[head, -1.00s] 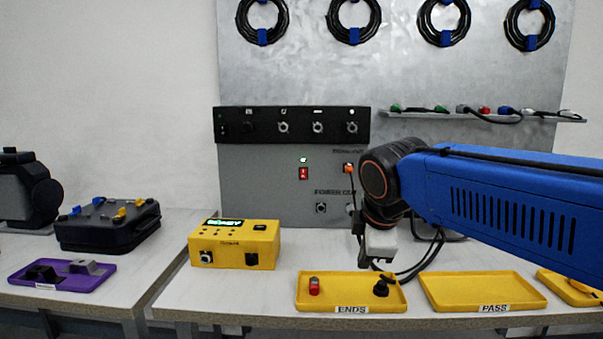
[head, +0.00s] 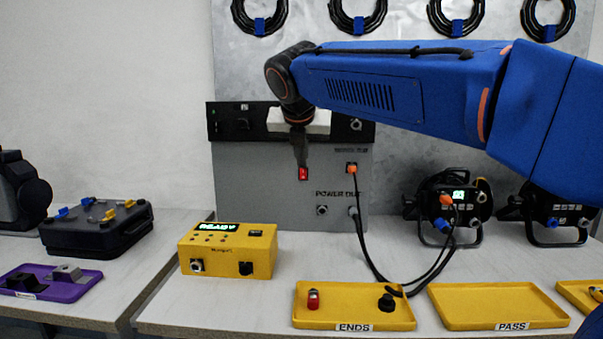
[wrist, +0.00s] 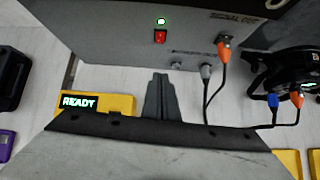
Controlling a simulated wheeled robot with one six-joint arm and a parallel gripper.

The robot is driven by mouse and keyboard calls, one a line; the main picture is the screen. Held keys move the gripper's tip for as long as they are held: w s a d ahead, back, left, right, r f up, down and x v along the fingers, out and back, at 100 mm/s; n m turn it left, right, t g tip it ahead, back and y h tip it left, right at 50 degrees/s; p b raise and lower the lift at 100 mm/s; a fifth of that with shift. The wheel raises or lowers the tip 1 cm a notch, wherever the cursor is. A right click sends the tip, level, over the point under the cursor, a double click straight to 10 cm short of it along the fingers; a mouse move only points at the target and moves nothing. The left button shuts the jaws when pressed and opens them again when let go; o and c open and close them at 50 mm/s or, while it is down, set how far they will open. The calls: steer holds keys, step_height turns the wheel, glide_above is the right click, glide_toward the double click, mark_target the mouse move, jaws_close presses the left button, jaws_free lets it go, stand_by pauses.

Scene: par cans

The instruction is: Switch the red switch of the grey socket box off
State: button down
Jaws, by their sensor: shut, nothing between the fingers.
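The grey socket box (head: 250,185) stands at the back of the table under a black panel. Its red switch (head: 303,173) is on its front face; in the wrist view the switch (wrist: 160,37) shows in full, with a lit green lamp (wrist: 161,21) above it. My gripper (head: 301,160) is shut and empty. In the head view its fingertips overlap the area just above the switch. In the wrist view the closed fingers (wrist: 158,85) point toward the box, below the switch in the picture. I cannot tell whether they touch it.
An orange plug (head: 351,168) with a black cable sits right of the switch. A yellow tester (head: 228,250) reading READY stands front left. Yellow trays ENDS (head: 350,312) and PASS (head: 497,308) lie at the front edge. Par cans (head: 450,205) stand at the right.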

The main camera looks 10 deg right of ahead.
steer(key=shift+w+a+r+n, duration=0.25)
steer(key=shift+w+r+n, duration=0.1)
steer(key=shift+w+n, duration=0.1)
glide_toward(303, 174)
steer(key=w+f, duration=0.3)
steer(key=f, duration=0.3)
steer(key=shift+d, duration=0.45)
